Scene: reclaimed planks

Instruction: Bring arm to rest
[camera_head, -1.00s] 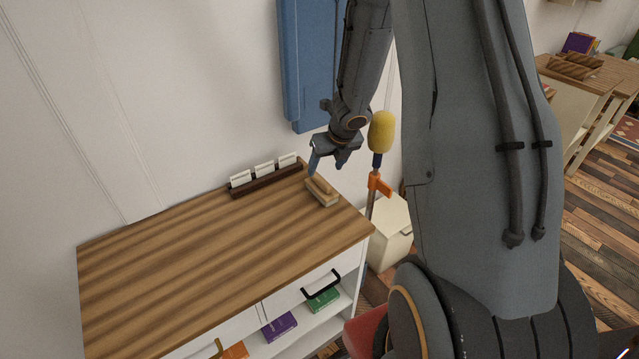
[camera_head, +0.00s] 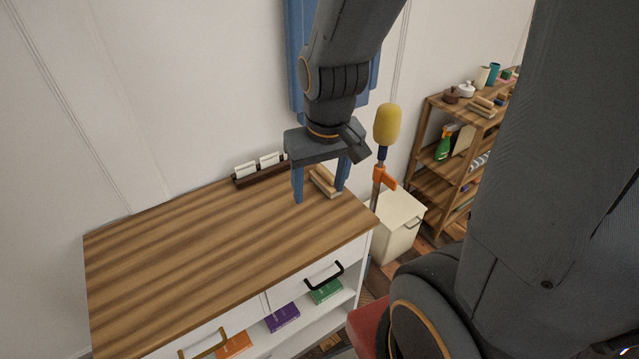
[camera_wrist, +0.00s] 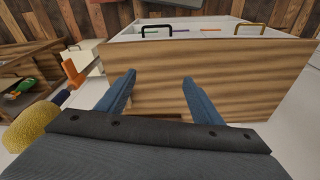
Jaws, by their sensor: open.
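My gripper (camera_head: 320,190) is open, with its two blue fingers apart and nothing between them. In the head view it hangs in front of the back right part of the wooden cabinet top (camera_head: 200,255). A wooden block-like object with a rounded top (camera_head: 324,183) lies on the cabinet top, partly hidden behind the fingers. In the wrist view the fingers (camera_wrist: 158,95) point over the wood-grained top (camera_wrist: 210,75), and the space between them is empty.
A yellow foam-topped pole with an orange clamp (camera_head: 387,125) stands close to the right of my gripper. A card holder (camera_head: 262,172) sits at the back edge. A white bin (camera_head: 400,225) and a shelf (camera_head: 430,185) stand right. The cabinet top's left is clear.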

